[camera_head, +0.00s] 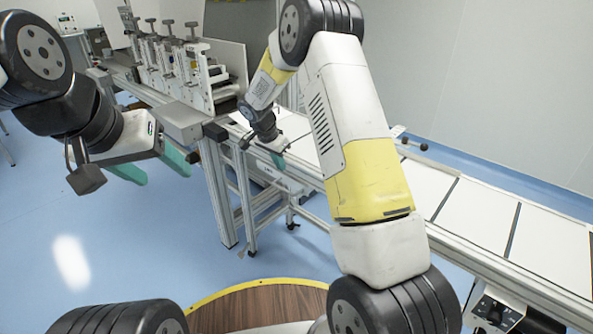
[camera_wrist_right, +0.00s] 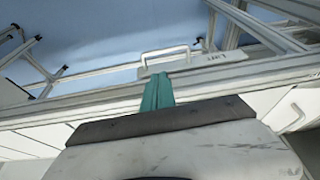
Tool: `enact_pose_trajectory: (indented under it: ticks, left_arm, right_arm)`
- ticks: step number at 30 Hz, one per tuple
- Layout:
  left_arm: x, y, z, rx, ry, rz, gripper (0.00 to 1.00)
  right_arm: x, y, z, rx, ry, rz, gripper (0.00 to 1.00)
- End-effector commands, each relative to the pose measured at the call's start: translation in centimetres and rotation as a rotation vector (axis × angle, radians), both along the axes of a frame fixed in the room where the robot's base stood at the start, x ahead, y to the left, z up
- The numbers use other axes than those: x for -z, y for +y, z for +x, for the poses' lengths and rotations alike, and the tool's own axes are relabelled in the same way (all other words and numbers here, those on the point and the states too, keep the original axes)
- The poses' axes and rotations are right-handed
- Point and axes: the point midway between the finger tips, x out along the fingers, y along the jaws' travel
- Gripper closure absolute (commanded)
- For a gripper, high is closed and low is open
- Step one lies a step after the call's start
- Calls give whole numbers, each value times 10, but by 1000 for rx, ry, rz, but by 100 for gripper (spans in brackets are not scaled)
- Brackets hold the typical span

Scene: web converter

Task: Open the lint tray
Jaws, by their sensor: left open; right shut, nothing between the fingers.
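The lint tray (camera_wrist_right: 190,61) shows in the right wrist view as a light panel with a white bar handle (camera_wrist_right: 165,51) and a small dark label. In the head view the lint tray (camera_head: 283,180) is a small labelled front low on the machine frame, below the conveyor, partly hidden by my arm. My right gripper (camera_head: 278,160) is beside the conveyor edge above it. In the wrist view its green fingers (camera_wrist_right: 158,88) are together and empty, pointing toward the handle; I cannot tell if they touch anything. My left gripper (camera_head: 157,167) is open and empty, away from the tray.
The long conveyor (camera_head: 470,215) with white panels runs from the machine (camera_head: 185,70) to the lower right. A control box (camera_head: 497,310) hangs on its near side. Frame legs (camera_head: 222,195) stand on the blue floor, which is clear at the left.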

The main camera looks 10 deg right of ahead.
Motion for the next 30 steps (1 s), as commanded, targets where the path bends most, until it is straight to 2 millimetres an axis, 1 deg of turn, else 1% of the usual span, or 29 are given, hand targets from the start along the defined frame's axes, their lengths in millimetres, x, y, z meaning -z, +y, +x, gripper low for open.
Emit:
enact_pose_trajectory:
  ticks: [1, 4, 8, 15, 19, 24, 30]
  left_arm:
    - [0, 0, 0, 0, 0, 0, 38]
    - [0, 0, 0, 0, 0, 0, 38]
    - [0, 0, 0, 0, 0, 0, 38]
    - [0, 0, 0, 0, 0, 0, 38]
    - [0, 0, 0, 0, 0, 0, 38]
    - [0, 0, 0, 0, 0, 0, 38]
    - [0, 0, 0, 0, 0, 0, 38]
  right_arm:
    - [9, 3, 3, 9, 1, -4, 100]
    - [18, 3, 6, 24, -3, -7, 100]
    - [31, 0, 9, 27, -4, -7, 100]
    - [73, -13, 18, 27, -1, -7, 100]
    - [92, -18, 22, 26, -1, -5, 100]
    - [107, -22, 26, 25, -3, -7, 100]
    - [111, -23, 27, 26, -3, -6, 100]
